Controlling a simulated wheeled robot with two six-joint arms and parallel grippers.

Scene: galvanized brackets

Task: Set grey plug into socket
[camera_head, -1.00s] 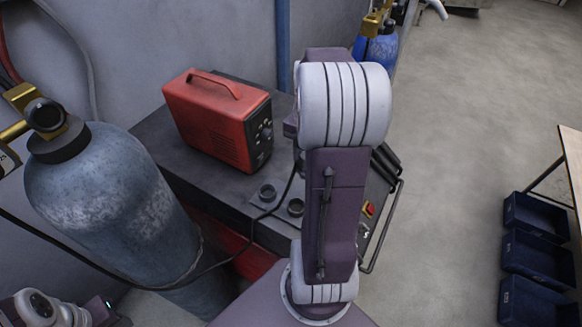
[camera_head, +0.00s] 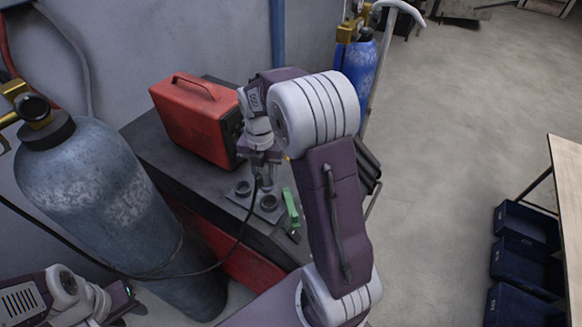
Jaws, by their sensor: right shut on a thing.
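My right gripper (camera_head: 264,166) points down over the dark cart top and is shut on the grey plug (camera_head: 266,183). The plug is small and partly covered by the fingers. A black cable runs from near it down to the left. Two round grey sockets sit on a plate just below: one at the left (camera_head: 243,187) and one at the right (camera_head: 269,202). The plug appears above them, close to the right one; I cannot tell whether it touches. My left gripper (camera_head: 128,302) is low at the left edge, small and partly cut off; its jaws cannot be made out.
A red welder box (camera_head: 196,120) stands on the cart (camera_head: 160,150) behind the gripper. A green piece (camera_head: 291,208) is right of the sockets. A large blue-grey cylinder (camera_head: 95,200) stands at left. Blue bins (camera_head: 525,262) and a table (camera_head: 566,190) are at right; floor between is clear.

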